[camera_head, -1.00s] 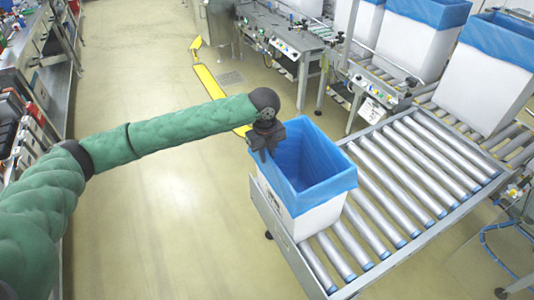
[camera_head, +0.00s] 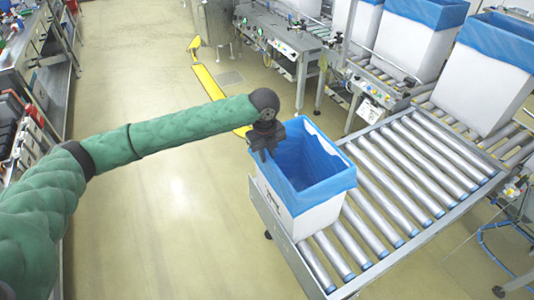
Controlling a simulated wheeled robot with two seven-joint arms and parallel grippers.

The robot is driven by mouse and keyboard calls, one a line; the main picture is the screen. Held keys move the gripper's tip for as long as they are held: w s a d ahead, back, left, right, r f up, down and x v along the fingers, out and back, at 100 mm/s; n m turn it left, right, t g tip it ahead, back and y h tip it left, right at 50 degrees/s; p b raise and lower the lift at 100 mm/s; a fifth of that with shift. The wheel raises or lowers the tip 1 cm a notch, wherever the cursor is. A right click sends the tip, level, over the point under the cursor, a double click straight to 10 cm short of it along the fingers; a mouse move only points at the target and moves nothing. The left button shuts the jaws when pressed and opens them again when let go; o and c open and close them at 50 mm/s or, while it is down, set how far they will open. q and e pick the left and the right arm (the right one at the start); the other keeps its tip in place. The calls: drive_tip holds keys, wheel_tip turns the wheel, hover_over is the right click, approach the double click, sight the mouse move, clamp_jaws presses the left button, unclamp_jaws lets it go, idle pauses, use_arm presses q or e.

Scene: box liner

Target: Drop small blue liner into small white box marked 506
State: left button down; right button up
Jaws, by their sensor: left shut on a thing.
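A white box (camera_head: 318,219) stands upright at the near left end of a roller conveyor. A blue liner (camera_head: 318,172) lines its inside and folds over its rim. My left gripper (camera_head: 266,153), at the end of the green-sleeved arm, is at the box's left rim and shut on the blue liner's edge there. The gripper hides that part of the rim. I cannot read any number on the box. My right gripper is not in view.
The roller conveyor (camera_head: 408,170) runs right of the box with bare rollers. Larger white boxes with blue liners (camera_head: 497,77) stand behind it. A yellow floor piece (camera_head: 209,82) lies at the back. Shelving (camera_head: 40,75) lines the left, with open floor between.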

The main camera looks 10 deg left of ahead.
use_arm(q)
drive_tip(key=shift+p, duration=0.45)
idle(0.3)
drive_tip(key=c, duration=0.7)
unclamp_jaws()
drive_tip(key=shift+c, duration=0.2)
